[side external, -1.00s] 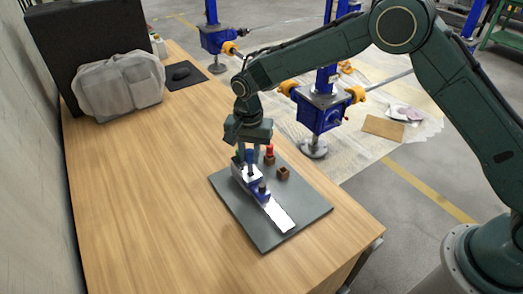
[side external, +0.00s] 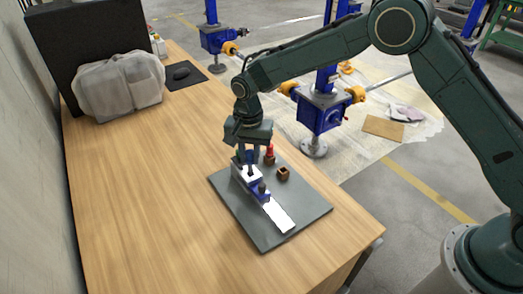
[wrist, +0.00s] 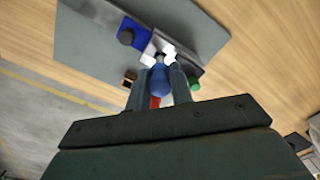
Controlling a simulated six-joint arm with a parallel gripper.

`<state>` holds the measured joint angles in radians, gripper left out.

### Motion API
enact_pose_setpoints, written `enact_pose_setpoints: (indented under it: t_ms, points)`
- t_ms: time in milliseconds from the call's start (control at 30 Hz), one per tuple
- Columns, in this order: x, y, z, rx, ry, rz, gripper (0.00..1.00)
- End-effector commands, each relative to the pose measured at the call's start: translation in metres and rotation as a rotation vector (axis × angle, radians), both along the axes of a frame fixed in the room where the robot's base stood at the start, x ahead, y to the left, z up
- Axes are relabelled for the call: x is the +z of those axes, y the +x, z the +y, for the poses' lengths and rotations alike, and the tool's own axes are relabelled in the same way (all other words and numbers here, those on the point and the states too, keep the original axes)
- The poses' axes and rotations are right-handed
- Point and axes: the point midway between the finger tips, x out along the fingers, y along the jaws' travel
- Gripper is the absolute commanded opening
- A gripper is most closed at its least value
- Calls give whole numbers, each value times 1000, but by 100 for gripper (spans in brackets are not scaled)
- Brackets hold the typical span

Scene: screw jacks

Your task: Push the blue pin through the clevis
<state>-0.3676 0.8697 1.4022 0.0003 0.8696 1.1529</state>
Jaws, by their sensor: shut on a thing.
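My gripper (wrist: 161,82) is shut on the blue pin (wrist: 160,80), whose rounded blue head shows between the two fingers in the wrist view. In the side view, my gripper (side external: 247,161) points down over the far end of the pale metal clevis fixture (side external: 245,178). The wrist view shows the bright clevis (wrist: 158,46) just beyond the pin. The pin's lower end is at the clevis, but its depth in the hole is hidden. A blue block with a dark knob (side external: 262,189) sits on the fixture, with a flat bar (side external: 281,217) running toward the near end.
The fixture lies on a grey mat (side external: 230,203) on the wooden table. A red pin (side external: 269,151) stands beside my gripper, and a small brown holder (side external: 283,173) stands to its right. A green part (wrist: 195,84) is close to one finger. The table left of the mat is clear.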

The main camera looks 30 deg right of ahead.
Motion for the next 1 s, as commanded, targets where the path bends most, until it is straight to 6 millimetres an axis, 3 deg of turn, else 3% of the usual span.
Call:
enact_pose_setpoints:
  t_ms: [1000]
  points:
    - [-18, 0, 0, 0, 0, 0, 0]
